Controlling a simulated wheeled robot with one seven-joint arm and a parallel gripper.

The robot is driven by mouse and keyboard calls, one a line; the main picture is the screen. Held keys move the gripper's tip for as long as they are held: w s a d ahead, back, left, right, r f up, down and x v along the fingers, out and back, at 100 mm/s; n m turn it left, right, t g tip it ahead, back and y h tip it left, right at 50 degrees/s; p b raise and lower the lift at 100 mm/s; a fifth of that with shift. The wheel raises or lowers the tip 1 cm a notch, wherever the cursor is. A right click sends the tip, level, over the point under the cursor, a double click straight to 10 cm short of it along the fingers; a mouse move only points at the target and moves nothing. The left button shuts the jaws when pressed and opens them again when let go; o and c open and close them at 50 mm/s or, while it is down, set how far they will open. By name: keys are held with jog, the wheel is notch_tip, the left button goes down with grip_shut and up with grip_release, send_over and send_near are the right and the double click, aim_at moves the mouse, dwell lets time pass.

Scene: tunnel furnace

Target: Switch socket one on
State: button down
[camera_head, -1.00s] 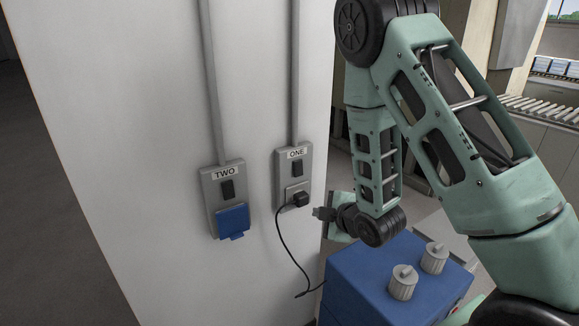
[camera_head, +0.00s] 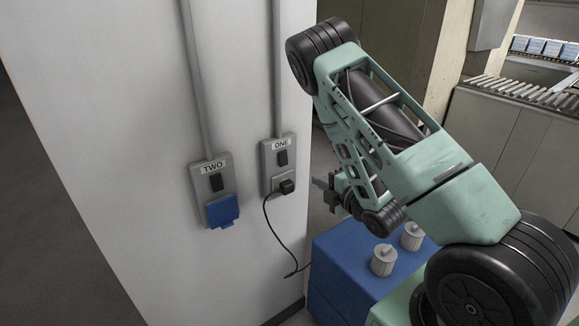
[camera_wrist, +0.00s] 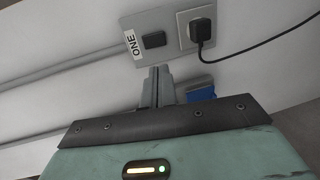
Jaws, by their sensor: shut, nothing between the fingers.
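Socket one (camera_head: 267,180) is a grey plate on the white wall, labelled ONE. Its black rocker switch (camera_head: 282,158) sits above a black plug (camera_head: 287,186) that is in the outlet. In the wrist view the switch (camera_wrist: 153,40) is at the upper middle, beside the plug (camera_wrist: 201,30). My gripper (camera_head: 317,182) is to the right of socket one, apart from the wall. In the wrist view my gripper (camera_wrist: 157,72) is shut and empty, its fingertips just below the plate's edge near the switch. I cannot tell the switch's position.
Socket two (camera_head: 196,186), with a black switch and a blue cover (camera_head: 222,211), is to the left. A black cord (camera_head: 279,238) hangs from the plug. A blue box (camera_head: 342,262) with grey knobs stands below my arm. The wall's right edge is near my gripper.

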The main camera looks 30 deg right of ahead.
jog(key=w+b, duration=0.1)
jog(key=b, duration=0.6)
send_near(284, 162)
jog(key=w, duration=0.3)
jog(key=w+f, duration=0.1)
jog(key=w, duration=0.1)
jog(key=shift+w+a, duration=0.1)
jog(key=shift+w, duration=0.05)
jog(key=shift+w+f+p, duration=0.2)
jog(key=shift+w+p, duration=0.25)
jog(key=shift+w, duration=0.3)
jog(key=shift+w+f+b, duration=0.1)
jog(key=shift+f+b, duration=0.25)
jog(key=shift+b, duration=0.65)
jog(key=shift+r+t, duration=0.2)
jog(key=shift+t, duration=0.1)
jog(key=shift+r, duration=0.1)
